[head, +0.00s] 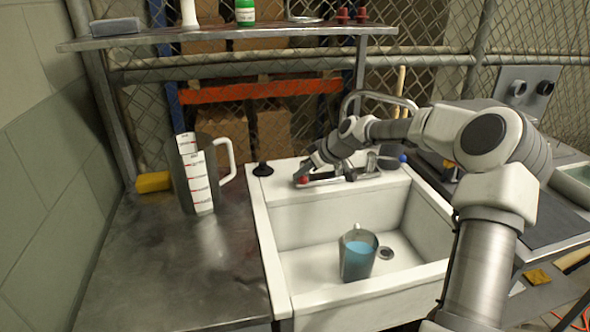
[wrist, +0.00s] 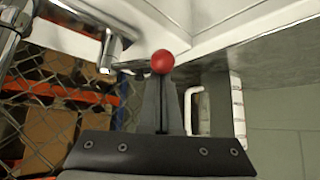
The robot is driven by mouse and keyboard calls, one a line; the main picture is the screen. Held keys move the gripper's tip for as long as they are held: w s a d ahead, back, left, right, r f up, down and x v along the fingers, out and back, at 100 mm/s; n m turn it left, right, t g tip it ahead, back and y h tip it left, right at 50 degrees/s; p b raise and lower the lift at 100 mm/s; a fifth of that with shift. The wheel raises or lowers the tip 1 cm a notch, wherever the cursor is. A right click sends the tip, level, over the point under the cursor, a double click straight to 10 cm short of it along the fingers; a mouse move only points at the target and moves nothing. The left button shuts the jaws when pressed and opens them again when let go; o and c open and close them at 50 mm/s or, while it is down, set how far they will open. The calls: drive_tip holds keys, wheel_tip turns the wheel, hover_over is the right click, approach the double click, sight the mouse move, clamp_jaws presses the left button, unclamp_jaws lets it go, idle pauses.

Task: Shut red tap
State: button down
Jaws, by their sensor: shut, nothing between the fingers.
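The red tap knob (wrist: 162,61) is a round red ball right at the tips of my gripper (wrist: 160,80) in the wrist view. The fingers are shut together with nothing between them; whether they touch the ball I cannot tell. In the head view the red knob (head: 303,180) shows small at the left end of the tap, at the back rim of the white sink (head: 285,250). My gripper (head: 308,172) is right beside it there, partly hidden by its own wrist. The metal spout (head: 375,97) arches behind my arm.
A cup of blue liquid (head: 358,255) stands in the sink near the drain. A large measuring jug (head: 180,170) and a yellow sponge (head: 153,182) stand on the metal counter (head: 170,270) at left. A black plug (head: 263,169) sits on the sink's back left corner. A shelf (head: 220,33) hangs above.

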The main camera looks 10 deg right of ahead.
drive_tip(key=shift+d+n+g+y, duration=0.3)
drive_tip(key=shift+d+n+y, duration=0.1)
drive_tip(key=shift+n, duration=0.3)
drive_tip(key=shift+s+d, duration=0.25)
drive_tip(key=shift+d, duration=0.05)
drive_tip(key=shift+s+d+f, duration=0.1)
drive_tip(key=shift+d, duration=0.6)
drive_tip(key=shift+d, duration=0.1)
